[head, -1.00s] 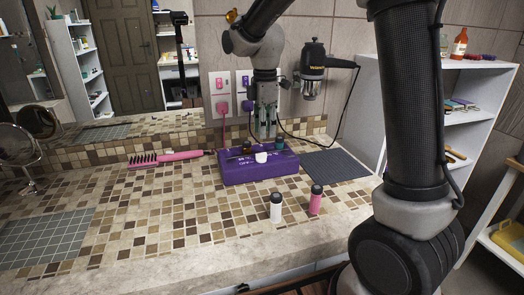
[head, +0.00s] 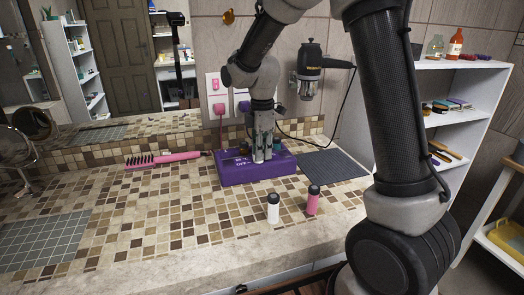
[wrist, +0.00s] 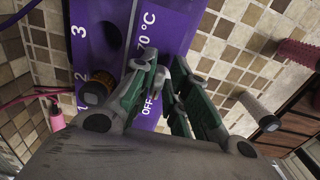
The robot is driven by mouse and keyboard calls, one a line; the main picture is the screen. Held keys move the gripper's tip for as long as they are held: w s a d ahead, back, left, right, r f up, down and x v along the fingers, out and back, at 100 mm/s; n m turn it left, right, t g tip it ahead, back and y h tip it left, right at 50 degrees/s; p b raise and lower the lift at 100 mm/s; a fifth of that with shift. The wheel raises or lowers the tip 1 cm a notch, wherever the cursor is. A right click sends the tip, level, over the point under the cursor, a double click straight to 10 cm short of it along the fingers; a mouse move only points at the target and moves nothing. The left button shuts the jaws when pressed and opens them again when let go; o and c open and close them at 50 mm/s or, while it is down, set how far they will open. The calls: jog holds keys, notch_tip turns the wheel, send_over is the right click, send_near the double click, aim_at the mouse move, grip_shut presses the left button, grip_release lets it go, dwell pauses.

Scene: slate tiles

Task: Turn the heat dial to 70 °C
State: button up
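A purple control box (head: 226,175) stands on the tiled counter, and its purple face (wrist: 185,20) fills the upper middle of the wrist view. Its print there reads "70 °C", "OFF" and 1, 2, 3. My gripper (head: 263,158) points down onto the front of the box. In the wrist view my gripper (wrist: 166,62) has its fingertips close together with a narrow gap, over the area between "70 °C" and "OFF". The white heat dial is hidden behind the fingers, so I cannot tell whether they press on it. Its pointer setting does not show.
An amber-brown knob (wrist: 101,82) is beside the left finger. A pink brush (head: 162,160) lies to the left, and a dark mat (head: 333,167) to the right.

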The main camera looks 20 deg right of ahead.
grip_shut()
jog(key=shift+m, duration=0.3)
jog(key=m, duration=0.5)
jog(key=shift+s, duration=0.3)
jog(key=m, duration=0.6)
jog(key=shift+s+a+m, duration=0.2)
jog(key=shift+a+m, duration=0.1)
jog(key=m, duration=0.6)
jog(key=shift+s+a, duration=0.1)
jog(key=shift+a, duration=0.2)
jog(key=m, duration=0.6)
jog(key=shift+a, duration=0.3)
jog(key=shift+m, duration=0.4)
